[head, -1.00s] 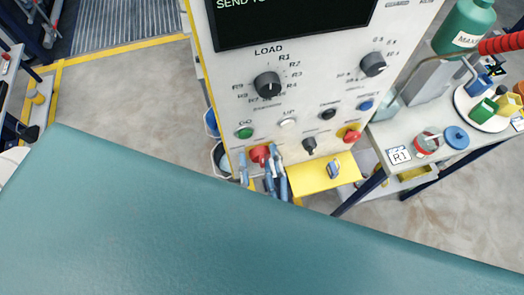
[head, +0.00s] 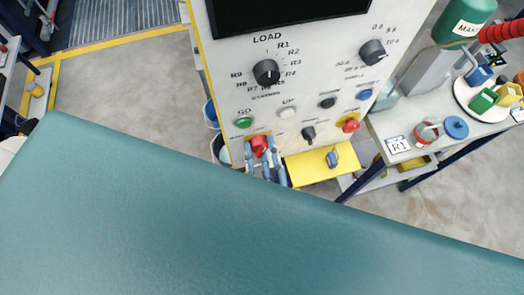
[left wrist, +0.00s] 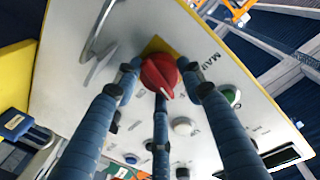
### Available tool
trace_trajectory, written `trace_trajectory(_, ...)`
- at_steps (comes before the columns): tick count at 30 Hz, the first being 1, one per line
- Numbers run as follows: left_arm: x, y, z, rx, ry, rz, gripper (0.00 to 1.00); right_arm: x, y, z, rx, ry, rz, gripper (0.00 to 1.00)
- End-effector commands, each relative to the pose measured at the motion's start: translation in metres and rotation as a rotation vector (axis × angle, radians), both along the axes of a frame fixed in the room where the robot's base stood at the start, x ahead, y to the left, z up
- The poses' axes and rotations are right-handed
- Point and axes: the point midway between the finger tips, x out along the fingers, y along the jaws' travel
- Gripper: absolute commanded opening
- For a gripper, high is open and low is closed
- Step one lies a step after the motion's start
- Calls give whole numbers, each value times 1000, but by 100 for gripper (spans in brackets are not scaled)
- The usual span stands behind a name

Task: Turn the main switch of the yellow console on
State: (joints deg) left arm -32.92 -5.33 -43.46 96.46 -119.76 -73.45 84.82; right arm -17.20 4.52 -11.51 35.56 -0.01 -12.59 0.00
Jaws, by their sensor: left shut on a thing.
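The yellow console (head: 322,78) has a white front panel with yellow edges. Its main switch (head: 260,145) is a red rotary knob on a yellow plate, low on the panel's left side. In the left wrist view the main switch (left wrist: 158,72) sits beside the partly hidden lettering "MAI", its white pointer mark aimed toward the bottom of that picture. My left gripper (head: 266,160) has its blue fingers closed around the knob. In the left wrist view the fingertips of the left gripper (left wrist: 160,88) surround the knob on several sides. My right gripper is not in view.
Above the switch are a green button (head: 243,122), a white button (head: 287,112) and the black LOAD dial (head: 266,73). A yellow box (head: 308,168) juts out to the right below the panel. A table (head: 405,118) with parts stands further right.

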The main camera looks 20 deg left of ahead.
Motion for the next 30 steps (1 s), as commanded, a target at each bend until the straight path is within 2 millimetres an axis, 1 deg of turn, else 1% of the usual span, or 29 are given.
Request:
trace_trajectory(14, 2, 0, 5, 362, 235, 4, 13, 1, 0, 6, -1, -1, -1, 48)
trace_trajectory(30, 4, -1, 7, 787, 521, 6, 13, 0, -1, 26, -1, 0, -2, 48)
